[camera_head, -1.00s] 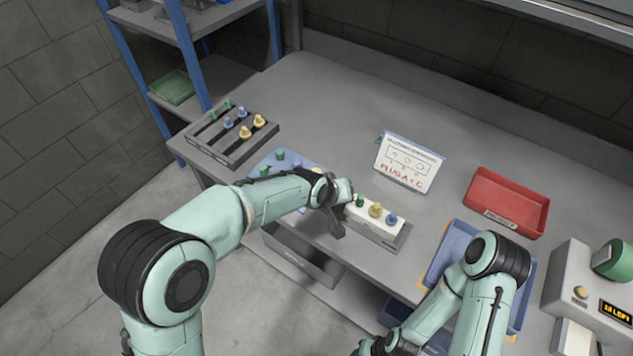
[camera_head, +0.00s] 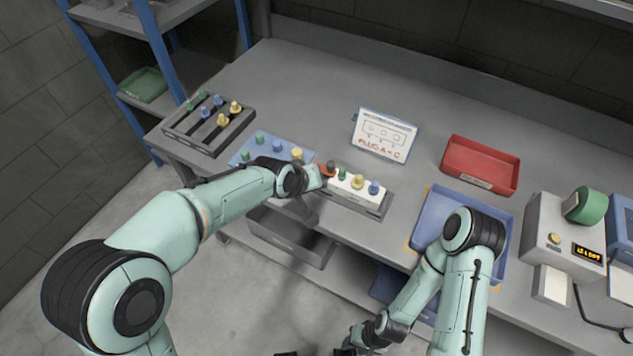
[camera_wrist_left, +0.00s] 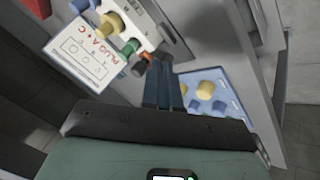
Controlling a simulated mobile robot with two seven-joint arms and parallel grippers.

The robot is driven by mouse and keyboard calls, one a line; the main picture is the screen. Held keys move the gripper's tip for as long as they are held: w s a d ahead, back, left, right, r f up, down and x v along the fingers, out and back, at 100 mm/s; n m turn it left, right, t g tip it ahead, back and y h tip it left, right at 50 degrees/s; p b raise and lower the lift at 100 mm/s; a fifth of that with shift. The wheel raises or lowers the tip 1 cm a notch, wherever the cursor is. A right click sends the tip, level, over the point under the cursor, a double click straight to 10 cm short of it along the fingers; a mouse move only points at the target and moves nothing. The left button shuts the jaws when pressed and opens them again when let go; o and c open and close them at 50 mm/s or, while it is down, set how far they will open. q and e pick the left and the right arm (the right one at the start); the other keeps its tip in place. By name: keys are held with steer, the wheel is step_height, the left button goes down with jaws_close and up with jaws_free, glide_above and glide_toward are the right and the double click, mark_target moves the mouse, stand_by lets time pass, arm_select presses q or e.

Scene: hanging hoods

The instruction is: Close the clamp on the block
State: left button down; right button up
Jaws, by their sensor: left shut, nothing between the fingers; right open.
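The white block (camera_head: 350,187) sits in a grey holder (camera_head: 372,208) near the bench's front edge, with green, yellow and blue plugs on top. The clamp's red part and dark knob (camera_head: 331,167) show at the block's left end. They also show in the left wrist view (camera_wrist_left: 139,68), just beyond the fingertips. My left gripper (camera_wrist_left: 163,82) is shut and empty beside the clamp; I cannot tell whether it touches it. In the head view its wrist hides part of the clamp. My right gripper (camera_head: 315,353) is open and empty at the bottom edge, away from the block.
A blue plug tray (camera_head: 240,157) lies left of the block, and a grey rack (camera_head: 208,150) beyond it. A sign (camera_head: 384,135) reading "PLUG A+C" stands behind. A blue tray (camera_head: 430,205), a red tray (camera_head: 480,166) and a device (camera_head: 560,235) are on the right.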

arm_select(q)
steer(key=s+r, duration=0.4)
steer(key=r, duration=0.2)
steer(key=shift+w, duration=0.1)
stand_by(0.5)
